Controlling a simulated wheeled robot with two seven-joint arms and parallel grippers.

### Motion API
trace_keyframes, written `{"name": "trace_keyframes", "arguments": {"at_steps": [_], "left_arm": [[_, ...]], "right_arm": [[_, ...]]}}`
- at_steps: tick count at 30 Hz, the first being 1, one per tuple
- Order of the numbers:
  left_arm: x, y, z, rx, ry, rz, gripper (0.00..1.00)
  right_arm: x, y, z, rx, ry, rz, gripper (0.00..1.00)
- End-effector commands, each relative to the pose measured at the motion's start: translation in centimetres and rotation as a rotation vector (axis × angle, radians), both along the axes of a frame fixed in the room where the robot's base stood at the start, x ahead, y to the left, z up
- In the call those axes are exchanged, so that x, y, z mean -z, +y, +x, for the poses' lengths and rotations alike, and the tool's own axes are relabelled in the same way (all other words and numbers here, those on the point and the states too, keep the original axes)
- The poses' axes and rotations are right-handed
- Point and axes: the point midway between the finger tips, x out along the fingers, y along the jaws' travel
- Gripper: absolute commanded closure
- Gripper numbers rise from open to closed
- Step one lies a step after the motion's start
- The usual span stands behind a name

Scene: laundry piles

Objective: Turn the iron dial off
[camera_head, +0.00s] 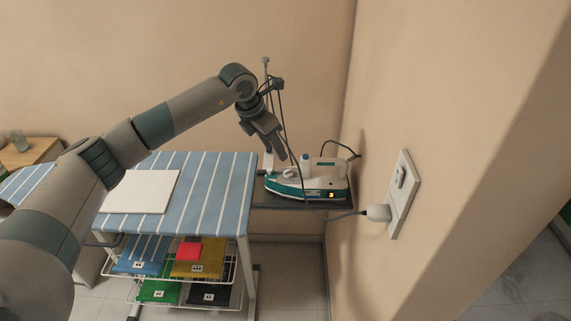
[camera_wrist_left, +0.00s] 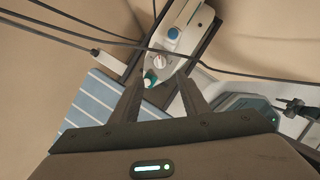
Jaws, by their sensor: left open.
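The white and teal iron (camera_head: 310,183) rests on a dark shelf at the right end of the ironing board. A small orange light shows on its side. In the wrist view, the iron (camera_wrist_left: 190,30) has a blue button and, nearer the fingers, a round pale dial (camera_wrist_left: 160,61). My left gripper (camera_head: 285,155) is above the front part of the iron, pointing down. In the wrist view, its open, empty fingers (camera_wrist_left: 158,76) straddle the picture area of the dial. I cannot tell the remaining gap. My right gripper is not in view.
A striped ironing board (camera_head: 215,190) carries a pale flat panel (camera_head: 142,191). Below, wire racks hold folded cloths (camera_head: 198,255). The iron's cord runs to a plug (camera_head: 377,213) at a wall socket (camera_head: 402,190). Dark cables (camera_wrist_left: 100,30) cross near my wrist. The wall stands close on the right.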

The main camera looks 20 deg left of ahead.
Motion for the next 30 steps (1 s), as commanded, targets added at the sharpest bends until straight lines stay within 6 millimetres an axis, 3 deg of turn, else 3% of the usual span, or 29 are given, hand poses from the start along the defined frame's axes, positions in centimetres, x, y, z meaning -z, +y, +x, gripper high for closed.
{"name": "trace_keyframes", "arguments": {"at_steps": [16,22,30], "left_arm": [[8.4,-2.0,2.9,-0.001,0.003,-0.001,0.58],[9.8,-2.3,3.4,-0.001,0.0,0.0,0.58],[10.2,-2.3,3.5,0.0,-0.001,0.0,0.58]], "right_arm": [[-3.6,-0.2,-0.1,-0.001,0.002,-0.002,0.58],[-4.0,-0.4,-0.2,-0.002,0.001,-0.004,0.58],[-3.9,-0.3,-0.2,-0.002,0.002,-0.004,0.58]]}}
